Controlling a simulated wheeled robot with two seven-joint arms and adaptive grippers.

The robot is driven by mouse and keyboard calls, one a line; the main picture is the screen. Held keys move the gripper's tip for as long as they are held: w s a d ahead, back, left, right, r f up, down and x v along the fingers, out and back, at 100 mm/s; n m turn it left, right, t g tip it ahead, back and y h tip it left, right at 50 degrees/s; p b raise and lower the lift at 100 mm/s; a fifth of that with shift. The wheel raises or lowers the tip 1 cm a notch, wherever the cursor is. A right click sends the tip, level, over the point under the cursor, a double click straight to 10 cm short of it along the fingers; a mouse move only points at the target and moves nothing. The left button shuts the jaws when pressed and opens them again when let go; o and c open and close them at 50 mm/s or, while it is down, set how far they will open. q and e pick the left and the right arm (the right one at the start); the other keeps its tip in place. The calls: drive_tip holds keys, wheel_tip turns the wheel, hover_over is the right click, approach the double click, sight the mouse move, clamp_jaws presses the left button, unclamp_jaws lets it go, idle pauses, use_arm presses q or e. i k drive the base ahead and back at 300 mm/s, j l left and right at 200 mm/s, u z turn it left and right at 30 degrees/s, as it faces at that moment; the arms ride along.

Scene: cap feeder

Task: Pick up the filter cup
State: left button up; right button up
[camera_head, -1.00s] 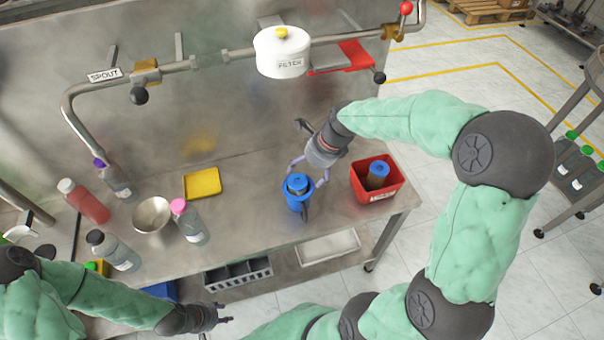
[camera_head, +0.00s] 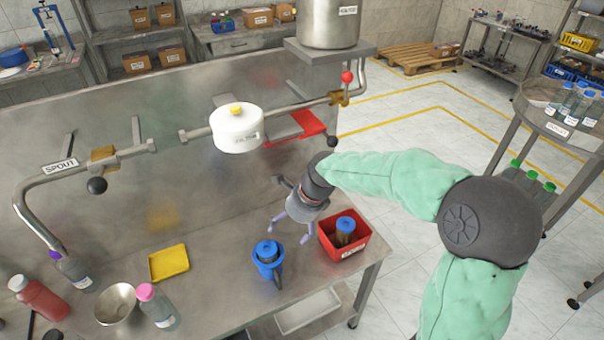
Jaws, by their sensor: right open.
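A blue cup (camera_head: 268,271) with a side handle stands upright on the steel bench, with a round blue top showing inside it. A white lidded canister (camera_head: 237,133) with a yellow knob and a label hangs on the pipe on the back panel. I cannot tell for sure which of these is the filter cup. My right gripper (camera_head: 292,230) is open and empty, pointing down just behind and to the right of the blue cup, apart from it. My left gripper is out of the view.
A red bin (camera_head: 329,249) holding a dark cylinder with a blue top (camera_head: 345,224) stands to the right of the cup. A yellow tray (camera_head: 169,263), a steel bowl (camera_head: 116,304) and several bottles are on the left. The bench between tray and cup is clear.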

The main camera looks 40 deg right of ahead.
sight(268, 271)
drive_tip(key=z, duration=1.35)
